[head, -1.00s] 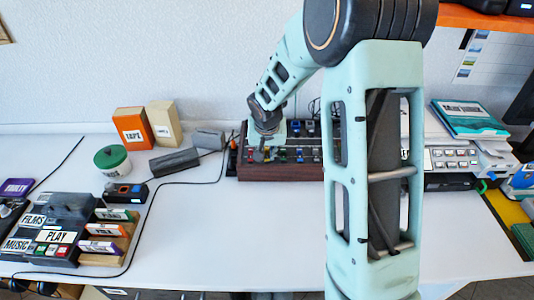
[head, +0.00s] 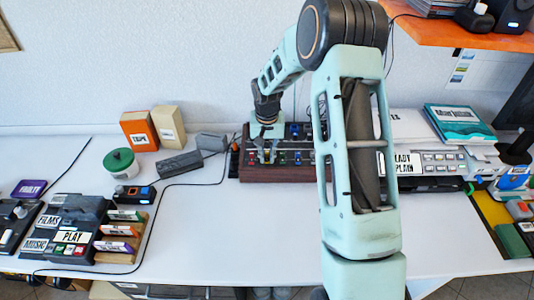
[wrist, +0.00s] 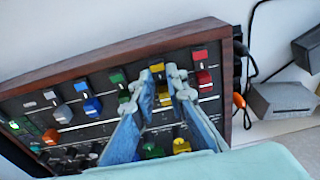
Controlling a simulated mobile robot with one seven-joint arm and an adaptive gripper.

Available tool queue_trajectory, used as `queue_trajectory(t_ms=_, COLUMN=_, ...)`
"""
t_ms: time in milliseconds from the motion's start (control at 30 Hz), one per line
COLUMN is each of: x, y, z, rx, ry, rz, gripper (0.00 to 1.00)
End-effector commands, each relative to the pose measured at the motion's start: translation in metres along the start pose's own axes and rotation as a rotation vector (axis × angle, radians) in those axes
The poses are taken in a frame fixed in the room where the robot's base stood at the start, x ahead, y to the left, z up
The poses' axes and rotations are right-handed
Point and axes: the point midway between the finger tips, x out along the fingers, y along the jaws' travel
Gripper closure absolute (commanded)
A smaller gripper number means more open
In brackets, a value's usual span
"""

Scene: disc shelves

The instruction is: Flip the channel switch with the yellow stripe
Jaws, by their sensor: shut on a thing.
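A dark channel panel with a wooden rim (head: 285,177) stands on the white desk against the wall. It fills much of the wrist view, where its rim (wrist: 120,50) runs along the top. It carries rows of coloured switches and knobs. The yellow stripe (wrist: 157,68) marks one channel near the right end in the wrist view. My gripper (wrist: 161,76) reaches over that channel, with one finger on either side of its yellow switch (wrist: 163,90). The fingers are closed on the switch, and partly hide it. In the head view, my gripper (head: 267,154) is at the panel's left part.
Red (wrist: 202,77), green (wrist: 122,92) and blue (wrist: 91,105) switches sit close on both sides. A grey block (head: 178,162), a green-lidded tin (head: 119,162) and boxes (head: 138,130) stand to the left. A black cable crosses the desk; its front middle is clear.

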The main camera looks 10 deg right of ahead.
Motion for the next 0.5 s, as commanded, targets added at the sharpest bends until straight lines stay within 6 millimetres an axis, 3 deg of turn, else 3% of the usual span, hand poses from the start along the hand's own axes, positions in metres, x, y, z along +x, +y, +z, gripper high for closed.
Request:
queue_trajectory(t_ms=167, x=-0.0006, y=0.0001, z=-0.0008, rx=0.0, ry=0.003, rz=0.0, gripper=1.0)
queue_trajectory(t_ms=200, x=-0.0006, y=0.0, z=-0.0008, rx=0.0, ry=0.003, rz=0.0, gripper=0.84)
queue_trajectory(t_ms=333, x=-0.0005, y=0.0, z=-0.0006, rx=0.0, ry=0.003, rz=0.0, gripper=0.7)
queue_trajectory(t_ms=500, x=-0.0003, y=0.0, z=-0.0003, rx=0.0, ry=0.002, rz=0.0, gripper=0.7)
